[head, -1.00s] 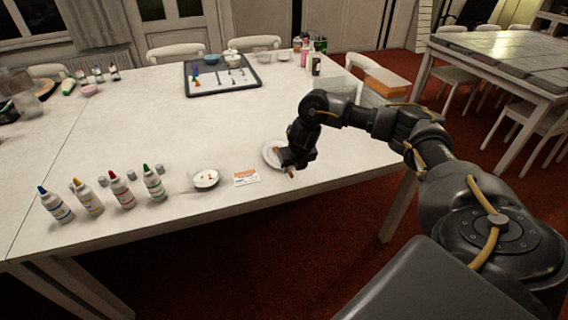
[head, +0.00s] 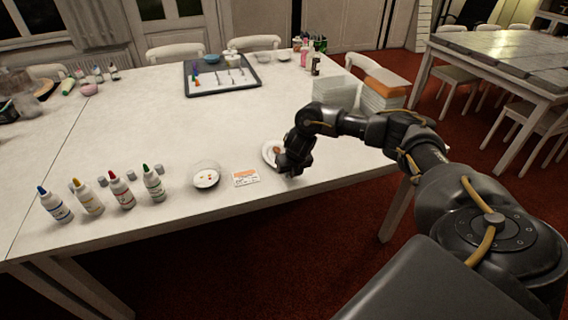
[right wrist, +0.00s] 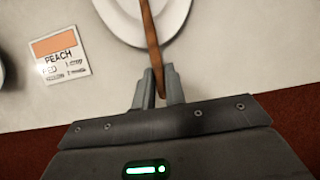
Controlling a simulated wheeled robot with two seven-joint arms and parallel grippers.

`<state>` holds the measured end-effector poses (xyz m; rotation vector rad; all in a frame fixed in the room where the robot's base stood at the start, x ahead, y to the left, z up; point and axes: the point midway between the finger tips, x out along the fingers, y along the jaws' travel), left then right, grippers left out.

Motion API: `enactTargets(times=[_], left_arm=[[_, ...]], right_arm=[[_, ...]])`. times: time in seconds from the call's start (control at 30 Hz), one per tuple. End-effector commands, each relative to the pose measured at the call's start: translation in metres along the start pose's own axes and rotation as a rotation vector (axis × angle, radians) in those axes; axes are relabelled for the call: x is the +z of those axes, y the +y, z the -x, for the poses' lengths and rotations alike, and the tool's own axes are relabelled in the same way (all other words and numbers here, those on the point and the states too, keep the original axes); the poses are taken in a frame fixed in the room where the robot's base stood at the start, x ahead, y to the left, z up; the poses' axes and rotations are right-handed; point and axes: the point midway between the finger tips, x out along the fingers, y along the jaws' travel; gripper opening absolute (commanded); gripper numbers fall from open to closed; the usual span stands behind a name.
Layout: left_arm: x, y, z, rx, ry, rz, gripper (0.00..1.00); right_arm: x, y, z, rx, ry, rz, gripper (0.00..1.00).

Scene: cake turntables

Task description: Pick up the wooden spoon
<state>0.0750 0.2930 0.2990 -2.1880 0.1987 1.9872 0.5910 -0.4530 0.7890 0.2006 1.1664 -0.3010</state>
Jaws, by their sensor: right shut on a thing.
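The wooden spoon (right wrist: 150,35) is a thin brown handle in the right wrist view. It runs from the white plate (right wrist: 126,24) down between the fingers of my right gripper (right wrist: 157,88). The gripper is shut on the handle. The spoon's far end lies outside the right wrist view. In the head view the right gripper (head: 282,168) is at the front edge of the white plate (head: 268,151), and a small brown part of the spoon (head: 277,150) shows over the plate. My left gripper is not in view.
A peach recipe card (head: 245,177) and a small white bowl (head: 206,177) are left of the plate. Several colour bottles (head: 122,190) stand further left. A dark tray (head: 222,76) lies at the back. Stacked containers (head: 335,92) stand at the table's right. The table's middle is clear.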

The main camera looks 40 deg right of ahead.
Motion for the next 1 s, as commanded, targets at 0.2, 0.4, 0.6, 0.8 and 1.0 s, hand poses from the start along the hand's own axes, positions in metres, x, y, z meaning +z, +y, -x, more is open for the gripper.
enactTargets(times=[0.2, 0.4, 0.6, 0.8, 1.0], left_arm=[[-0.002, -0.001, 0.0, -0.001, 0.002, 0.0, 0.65], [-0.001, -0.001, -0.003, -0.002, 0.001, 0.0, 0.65], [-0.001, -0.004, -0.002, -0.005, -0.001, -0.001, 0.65], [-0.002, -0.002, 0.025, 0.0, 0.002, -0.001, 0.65], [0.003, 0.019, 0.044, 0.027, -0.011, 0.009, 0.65]], right_arm=[[0.001, 0.0, 0.001, 0.0, -0.001, 0.0, 0.0], [0.007, 0.0, 0.014, 0.0, -0.003, 0.0, 0.0], [0.009, 0.008, 0.049, 0.004, -0.003, 0.006, 0.0], [0.001, 0.024, 0.106, 0.002, -0.006, 0.008, 0.0], [-0.03, 0.046, 0.139, 0.002, -0.003, 0.011, 0.0]])
